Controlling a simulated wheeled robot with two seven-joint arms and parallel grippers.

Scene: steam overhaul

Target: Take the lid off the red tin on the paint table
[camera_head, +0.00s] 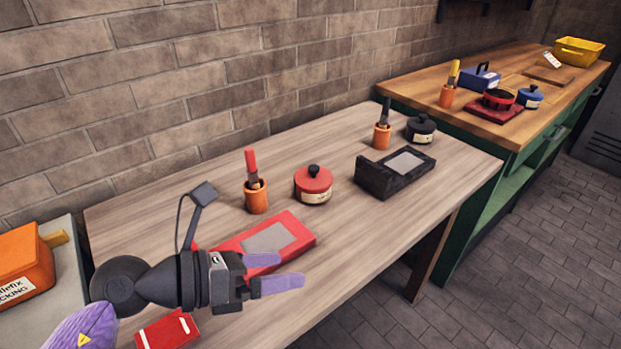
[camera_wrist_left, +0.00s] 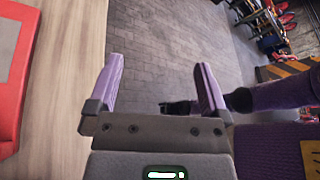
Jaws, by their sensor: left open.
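The red tin (camera_head: 313,194) stands upright on the paint table (camera_head: 345,245), beyond the red tray. Its red lid (camera_head: 314,180) with a black knob is seated on it. My left gripper (camera_head: 291,269) is open and empty, in front of the red tray (camera_head: 295,232) and nearer to me than the tin. The left wrist view shows its two purple fingers (camera_wrist_left: 160,65) spread apart, with floor beyond them and no tin. A purple arm, probably my right, enters that view from the right; its dark end (camera_wrist_left: 180,107) is too small to read.
An orange pot (camera_head: 257,200) with a red-handled brush stands left of the tin. A black tray (camera_head: 393,177), another orange pot (camera_head: 382,137) and a black tin (camera_head: 420,131) are farther right. A red box (camera_head: 168,331) lies near me. The brick wall bounds the back.

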